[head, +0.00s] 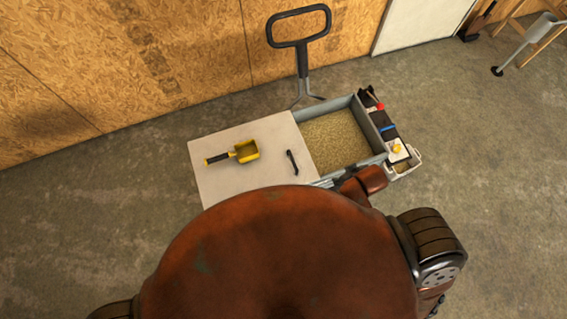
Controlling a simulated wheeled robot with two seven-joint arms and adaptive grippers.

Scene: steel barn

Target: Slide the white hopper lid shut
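The white hopper lid (222,172) is a flat panel to the left of the grey hopper (373,160). It leaves a large part of the hopper open, and grain (337,138) shows inside. A black bar handle (292,162) sits near the lid's right edge. A yellow scoop (246,151) with a dark grip lies on the lid. My rust-coloured body hides the lid's near edge and the hopper's near side. A rust-coloured part of mine reaches the hopper's near right corner. Neither of my grippers can be made out.
A narrow tray (403,165) with small items runs along the hopper's right side. A dark loop handle (299,28) on a post stands behind the hopper. Plywood wall (100,60) is behind.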

